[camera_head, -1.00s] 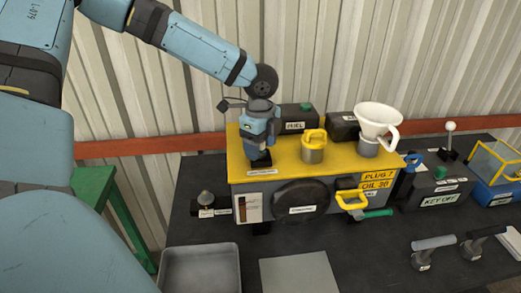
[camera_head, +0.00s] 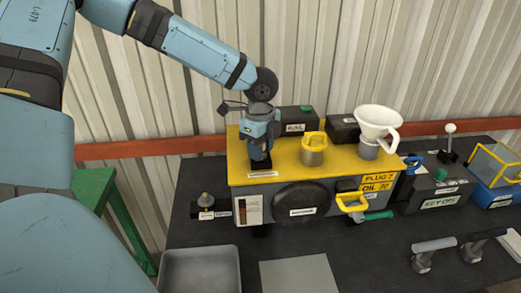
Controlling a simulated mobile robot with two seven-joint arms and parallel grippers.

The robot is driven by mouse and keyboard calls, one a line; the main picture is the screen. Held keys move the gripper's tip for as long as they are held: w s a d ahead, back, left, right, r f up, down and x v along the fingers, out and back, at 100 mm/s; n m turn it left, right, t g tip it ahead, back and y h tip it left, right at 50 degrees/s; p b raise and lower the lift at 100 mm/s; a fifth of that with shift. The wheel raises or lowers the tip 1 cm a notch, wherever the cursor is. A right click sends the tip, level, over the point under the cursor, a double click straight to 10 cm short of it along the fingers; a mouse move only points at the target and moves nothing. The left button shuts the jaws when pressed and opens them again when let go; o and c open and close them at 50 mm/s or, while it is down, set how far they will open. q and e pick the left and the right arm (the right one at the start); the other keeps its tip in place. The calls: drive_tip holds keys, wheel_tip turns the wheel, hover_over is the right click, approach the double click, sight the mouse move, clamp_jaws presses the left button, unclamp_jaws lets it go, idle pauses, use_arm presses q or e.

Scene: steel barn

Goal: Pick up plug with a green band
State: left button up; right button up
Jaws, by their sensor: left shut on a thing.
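My left gripper (camera_head: 260,158) points down at the left end of the yellow top (camera_head: 285,176) of a grey engine-like block. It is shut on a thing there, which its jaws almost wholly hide. No green band shows on it, so I cannot tell by sight whether it is the plug with a green band. A label lies on the top just in front of the jaws. My right gripper is not in view.
A yellow-handled cap (camera_head: 314,149) and a white funnel (camera_head: 377,127) stand right of the gripper. A yellow handle (camera_head: 352,202) and green grip (camera_head: 378,215) jut from the block's front. A grey tray (camera_head: 200,272) stands front left.

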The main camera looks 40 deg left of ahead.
use_arm(q)
wheel_tip(320, 180, up, 26)
drive_tip(key=p, duration=0.8)
drive_tip(key=shift+f, duration=0.2)
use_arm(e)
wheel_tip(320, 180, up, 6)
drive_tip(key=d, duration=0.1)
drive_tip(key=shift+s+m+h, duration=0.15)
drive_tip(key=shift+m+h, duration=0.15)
